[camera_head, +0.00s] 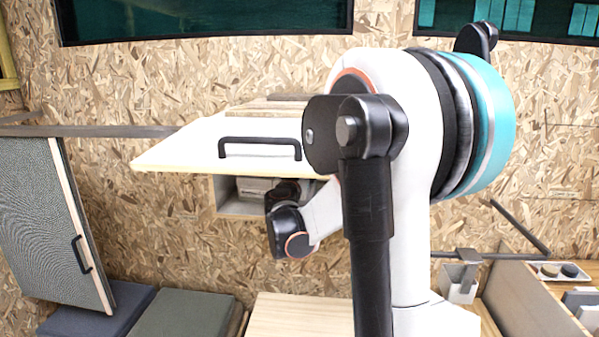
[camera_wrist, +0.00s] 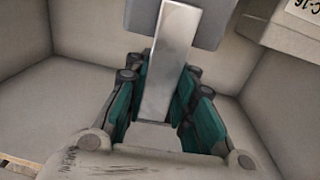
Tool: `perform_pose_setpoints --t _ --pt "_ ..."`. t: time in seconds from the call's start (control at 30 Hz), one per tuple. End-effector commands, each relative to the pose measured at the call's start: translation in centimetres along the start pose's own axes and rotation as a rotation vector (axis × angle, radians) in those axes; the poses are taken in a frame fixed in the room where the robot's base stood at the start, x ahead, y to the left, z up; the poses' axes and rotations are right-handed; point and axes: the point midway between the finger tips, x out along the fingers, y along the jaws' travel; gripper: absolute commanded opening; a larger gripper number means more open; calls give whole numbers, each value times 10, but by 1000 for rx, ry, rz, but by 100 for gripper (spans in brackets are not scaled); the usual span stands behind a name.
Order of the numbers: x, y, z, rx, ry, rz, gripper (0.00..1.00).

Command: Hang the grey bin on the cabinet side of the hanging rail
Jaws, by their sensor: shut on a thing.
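In the wrist view, my gripper (camera_wrist: 160,105) has its teal-padded fingers closed around a flat metal strip (camera_wrist: 172,60). The strip runs up to a grey block-like body (camera_wrist: 200,22), cut off by the frame edge; this looks like the grey bin with its metal hanger. Pale grey walls surround them. In the head view, the gripper end is hidden at the open wall cabinet (camera_head: 228,196), behind my dark wrist. A dark rail (camera_head: 508,256) runs along the wall at the right. A small pale bin (camera_head: 457,284) with a metal hanger (camera_head: 468,257) is there.
The cabinet's white flap (camera_head: 185,150) is raised, with a black handle (camera_head: 260,141). A box labelled C-16 (camera_wrist: 280,25) is close to the gripper. Dark cushions (camera_head: 180,315) and a wooden top (camera_head: 295,312) lie below.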

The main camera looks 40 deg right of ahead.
Motion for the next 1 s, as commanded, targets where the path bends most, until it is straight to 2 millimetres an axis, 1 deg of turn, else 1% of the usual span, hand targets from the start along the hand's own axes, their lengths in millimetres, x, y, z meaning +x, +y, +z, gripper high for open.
perform_pose_setpoints --t 0.03,0.17,1.0 --pt "3 -1 -7 0 0 1 0" --pt "-1 -2 -7 0 0 0 0" --pt "-78 -1 -4 0 0 0 0"
